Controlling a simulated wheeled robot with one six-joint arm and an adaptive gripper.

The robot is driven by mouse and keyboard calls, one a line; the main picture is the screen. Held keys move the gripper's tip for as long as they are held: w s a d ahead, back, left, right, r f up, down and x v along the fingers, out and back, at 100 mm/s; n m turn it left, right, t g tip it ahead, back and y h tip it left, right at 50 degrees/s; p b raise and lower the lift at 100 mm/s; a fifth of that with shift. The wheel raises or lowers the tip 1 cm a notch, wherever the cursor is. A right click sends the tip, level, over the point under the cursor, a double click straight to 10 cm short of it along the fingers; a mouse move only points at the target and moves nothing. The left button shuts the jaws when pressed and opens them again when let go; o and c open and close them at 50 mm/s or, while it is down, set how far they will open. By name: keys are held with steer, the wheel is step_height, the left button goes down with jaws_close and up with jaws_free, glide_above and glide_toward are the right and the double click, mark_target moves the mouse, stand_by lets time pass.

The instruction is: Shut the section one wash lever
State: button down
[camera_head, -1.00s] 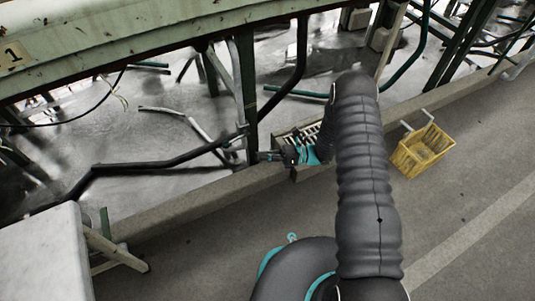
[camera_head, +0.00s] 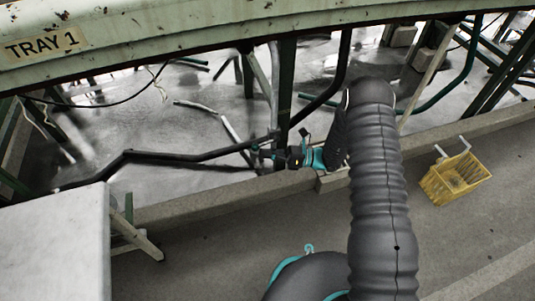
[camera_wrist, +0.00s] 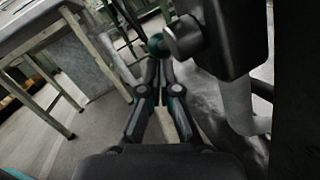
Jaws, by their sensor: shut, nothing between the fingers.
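In the wrist view my gripper (camera_wrist: 161,68) has its two fingertips together with nothing between them. Just beyond the tips is a dark green round knob (camera_wrist: 156,43) beside a grey metal cylinder (camera_wrist: 183,37). These look like the end of the wash lever, but its angle cannot be made out. The tips are very close to the knob; whether they touch it cannot be told. In the head view my gripper (camera_head: 261,152) is small, beside the dark post (camera_head: 287,80) under the tray. The lever cannot be told apart there.
The green tray edge with a "TRAY 1" label (camera_head: 43,43) runs overhead. A black bent pipe (camera_head: 190,157) lies left of the gripper. A low concrete kerb (camera_head: 220,196) runs below. A pale table (camera_head: 55,240) stands at lower left.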

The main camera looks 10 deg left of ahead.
steer(key=shift+s+a+r, duration=0.25)
steer(key=shift+a+r, duration=0.1)
steer(key=shift+r, duration=0.2)
steer(key=d+f+b, duration=0.1)
steer(key=d+f, duration=0.5)
steer(key=d, duration=0.5)
steer(key=shift+w+d+f, duration=0.2)
steer(key=shift+w+f, duration=0.05)
steer(key=shift+w, duration=0.2)
